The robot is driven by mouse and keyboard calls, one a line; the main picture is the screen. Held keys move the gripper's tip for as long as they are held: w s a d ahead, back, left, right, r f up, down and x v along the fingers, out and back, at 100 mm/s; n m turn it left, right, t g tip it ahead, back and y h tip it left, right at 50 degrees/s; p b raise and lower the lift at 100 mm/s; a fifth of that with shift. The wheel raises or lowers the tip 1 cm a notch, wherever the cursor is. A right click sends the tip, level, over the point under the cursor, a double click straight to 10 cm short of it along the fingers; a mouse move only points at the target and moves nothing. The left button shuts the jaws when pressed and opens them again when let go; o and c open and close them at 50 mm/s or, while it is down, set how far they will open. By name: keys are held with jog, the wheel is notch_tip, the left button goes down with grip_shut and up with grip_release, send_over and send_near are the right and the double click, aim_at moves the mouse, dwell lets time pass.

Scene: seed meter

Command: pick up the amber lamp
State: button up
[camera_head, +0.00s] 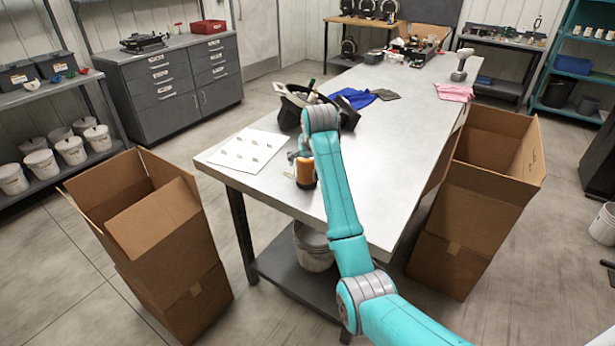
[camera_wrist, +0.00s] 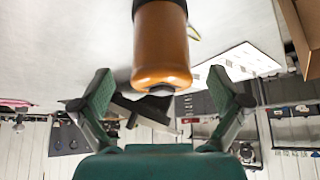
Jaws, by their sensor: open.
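The amber lamp (camera_head: 306,172) stands on the metal worktable near its front left edge, partly hidden behind my arm. It has an orange body and a dark base. In the wrist view, the orange lamp (camera_wrist: 160,45) appears upside down at the top centre, between the lines of my two fingers. My gripper (camera_wrist: 162,90) is open, with one finger to each side and a visible gap between each finger and the lamp. In the head view my gripper (camera_head: 297,156) is small, at the lamp's upper left, and partly hidden by my arm.
The worktable (camera_head: 400,130) holds a white sheet (camera_head: 240,150) with small items left of the lamp. A black open object (camera_head: 292,108) and blue cloth (camera_head: 355,98) lie behind. Cardboard boxes (camera_head: 150,220) (camera_head: 490,170) flank the table. Its right middle is clear.

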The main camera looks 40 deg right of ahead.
jog(key=x, duration=0.5)
jog(key=shift+s+a, duration=0.1)
jog(key=shift+a, duration=0.05)
jog(key=shift+c, duration=0.2)
jog(key=c, duration=1.2)
